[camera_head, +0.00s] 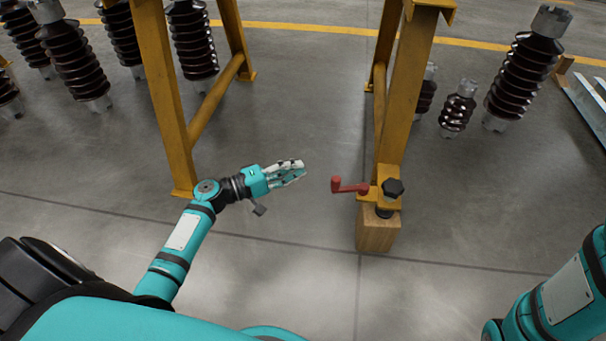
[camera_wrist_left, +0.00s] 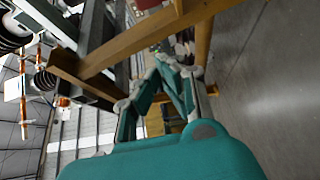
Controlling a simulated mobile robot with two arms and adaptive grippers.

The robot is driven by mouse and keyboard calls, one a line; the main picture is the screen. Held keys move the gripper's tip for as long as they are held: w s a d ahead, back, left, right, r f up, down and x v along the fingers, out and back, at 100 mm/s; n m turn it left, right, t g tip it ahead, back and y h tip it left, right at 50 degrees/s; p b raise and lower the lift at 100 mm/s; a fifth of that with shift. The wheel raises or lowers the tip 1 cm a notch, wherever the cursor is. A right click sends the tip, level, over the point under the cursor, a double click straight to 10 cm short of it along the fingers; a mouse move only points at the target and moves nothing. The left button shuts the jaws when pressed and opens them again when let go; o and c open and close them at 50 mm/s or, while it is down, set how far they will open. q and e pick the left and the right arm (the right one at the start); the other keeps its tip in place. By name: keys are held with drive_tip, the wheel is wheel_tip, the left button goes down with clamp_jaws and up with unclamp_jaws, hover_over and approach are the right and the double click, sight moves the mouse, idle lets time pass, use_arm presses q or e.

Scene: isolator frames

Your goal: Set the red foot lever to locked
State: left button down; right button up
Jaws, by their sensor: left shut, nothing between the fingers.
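The red foot lever (camera_head: 350,187) is a small cranked handle on the left of a yellow bracket (camera_head: 376,194) at the foot of the right yellow frame leg. Its outer end turns up and points left. My left gripper (camera_head: 301,168) is shut and empty, left of the lever and slightly higher in the picture, with a gap of bare floor showing between them. In the left wrist view the fingers (camera_wrist_left: 172,75) show, but I cannot make out the lever there. My right gripper is out of view.
A black knob (camera_head: 393,188) sits beside the lever, above a wooden block (camera_head: 377,234). A second yellow frame leg (camera_head: 163,100) stands behind my left arm. Several brown ribbed insulators stand behind. The floor (camera_head: 290,110) between the frames is clear.

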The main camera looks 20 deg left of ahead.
use_arm(q)
drive_tip(key=w+d+b, duration=0.2)
drive_tip(key=d+b, duration=0.1)
drive_tip(key=d, duration=0.4)
drive_tip(key=shift+w+b, duration=0.2)
drive_tip(key=shift+b, duration=0.15)
drive_tip(key=shift+s+f, duration=0.1)
